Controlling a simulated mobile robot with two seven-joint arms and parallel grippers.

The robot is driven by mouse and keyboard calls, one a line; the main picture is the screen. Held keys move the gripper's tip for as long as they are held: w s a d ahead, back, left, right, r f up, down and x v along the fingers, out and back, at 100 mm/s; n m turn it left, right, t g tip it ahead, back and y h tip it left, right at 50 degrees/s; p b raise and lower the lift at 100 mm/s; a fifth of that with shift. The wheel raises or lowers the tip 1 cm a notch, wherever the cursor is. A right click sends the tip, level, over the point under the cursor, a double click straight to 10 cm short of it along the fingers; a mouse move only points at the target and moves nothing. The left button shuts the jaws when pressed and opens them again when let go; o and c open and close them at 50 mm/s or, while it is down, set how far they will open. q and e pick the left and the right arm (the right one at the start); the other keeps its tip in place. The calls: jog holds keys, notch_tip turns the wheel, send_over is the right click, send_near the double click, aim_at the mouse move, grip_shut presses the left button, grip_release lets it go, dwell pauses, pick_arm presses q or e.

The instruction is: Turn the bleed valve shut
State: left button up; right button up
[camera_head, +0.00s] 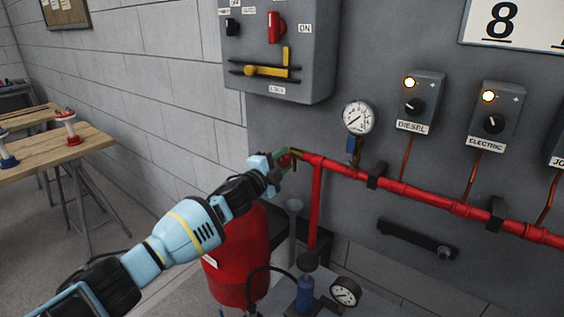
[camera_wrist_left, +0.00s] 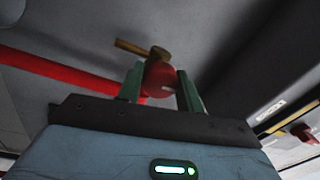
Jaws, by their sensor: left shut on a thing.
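The bleed valve is at the left end of the red pipe (camera_head: 340,169) on the grey panel. In the left wrist view its red rounded handle (camera_wrist_left: 159,79) sits between my fingers, with a brass part (camera_wrist_left: 143,49) behind it. My left gripper (camera_head: 284,160) reaches in from the left and is shut on this red handle. Its two green fingers, which also show in the left wrist view (camera_wrist_left: 160,88), are on either side of the handle. In the head view the fingers hide much of the valve. My right gripper is not in view.
A pressure gauge (camera_head: 359,117) sits above the pipe. A grey switch box (camera_head: 277,50) with a yellow lever hangs above my gripper. A red tank (camera_head: 238,255) and a smaller gauge (camera_head: 346,292) stand below. A wooden table (camera_head: 45,148) is at the left.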

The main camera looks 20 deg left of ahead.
pick_arm(q)
jog(key=shift+r+m, duration=0.1)
jog(key=shift+m, duration=0.5)
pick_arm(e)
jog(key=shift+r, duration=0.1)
pick_arm(q)
jog(key=o, duration=1)
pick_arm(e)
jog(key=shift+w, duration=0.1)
pick_arm(q)
jog(key=shift+s, duration=0.1)
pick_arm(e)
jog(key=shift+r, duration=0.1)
pick_arm(q)
jog(key=shift+s+a, duration=0.15)
jog(key=shift+s, duration=0.1)
jog(key=shift+p+v, duration=0.45)
jog(key=shift+v, duration=3.1)
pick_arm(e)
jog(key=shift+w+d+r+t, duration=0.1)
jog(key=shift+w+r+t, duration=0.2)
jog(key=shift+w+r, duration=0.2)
